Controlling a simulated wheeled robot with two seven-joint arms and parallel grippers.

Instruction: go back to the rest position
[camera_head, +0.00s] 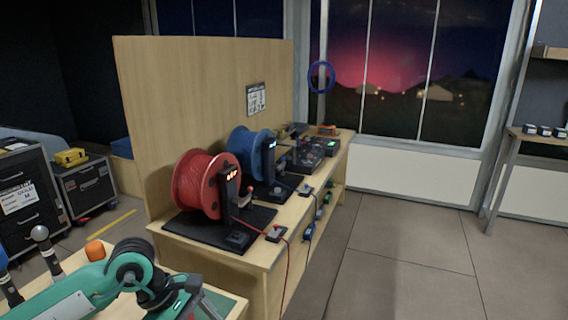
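A teal arm with black joints comes in from the lower left. At its end is my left gripper (193,300), dark with a little red and grey, low over a wooden table's green mat. Its fingertips are not clear, so I cannot tell whether it is open or shut. No held thing can be made out. My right gripper is not in view.
A long wooden bench (262,254) carries a red cable reel (198,184), a blue cable reel (245,152) and dark devices. A red cable (288,265) hangs off its edge. An orange knob (95,250) stands near the arm. The floor (410,260) at right is clear.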

